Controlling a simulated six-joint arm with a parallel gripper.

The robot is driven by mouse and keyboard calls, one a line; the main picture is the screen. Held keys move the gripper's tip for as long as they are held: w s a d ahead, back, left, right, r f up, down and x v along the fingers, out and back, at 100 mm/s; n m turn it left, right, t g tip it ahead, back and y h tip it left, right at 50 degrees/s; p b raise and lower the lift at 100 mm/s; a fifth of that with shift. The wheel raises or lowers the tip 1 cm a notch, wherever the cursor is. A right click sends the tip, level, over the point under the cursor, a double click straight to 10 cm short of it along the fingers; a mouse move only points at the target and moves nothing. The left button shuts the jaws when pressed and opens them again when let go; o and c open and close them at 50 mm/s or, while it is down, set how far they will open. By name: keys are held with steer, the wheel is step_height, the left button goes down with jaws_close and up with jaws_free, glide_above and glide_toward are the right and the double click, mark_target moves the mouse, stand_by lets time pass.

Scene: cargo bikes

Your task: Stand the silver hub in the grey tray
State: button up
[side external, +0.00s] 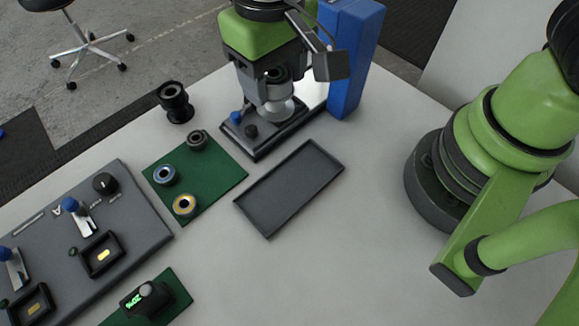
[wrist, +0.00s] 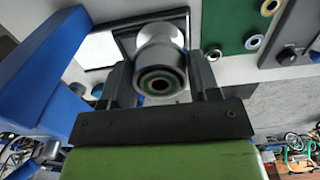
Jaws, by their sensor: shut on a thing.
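The silver hub (side external: 277,107) is between the fingers of my gripper (side external: 275,76), above a dark machine base with a blue knob. Its pale flange points down. In the wrist view, the hub (wrist: 160,57) sits between the two dark fingers of my gripper (wrist: 160,80), with a dark, green-ringed bearing in its near end. I cannot tell whether its flange touches the base. The grey tray (side external: 290,188) lies flat and empty on the table, in front of the base. I do not make out the tray in the wrist view.
A tall blue block (side external: 356,60) stands close right of my gripper. A green mat (side external: 217,178) carries several ringed bearings. A black hub (side external: 174,102) stands behind it. A grey control panel (side external: 140,225) is at left. The table right of the tray is clear.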

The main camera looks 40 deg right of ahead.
steer(key=s+a, duration=0.3)
steer(key=s, duration=0.3)
glide_above(291, 184)
step_height(291, 184, down, 4)
steer(key=shift+f, duration=2.7)
steer(key=shift+f, duration=0.15)
steer(key=o, duration=0.9)
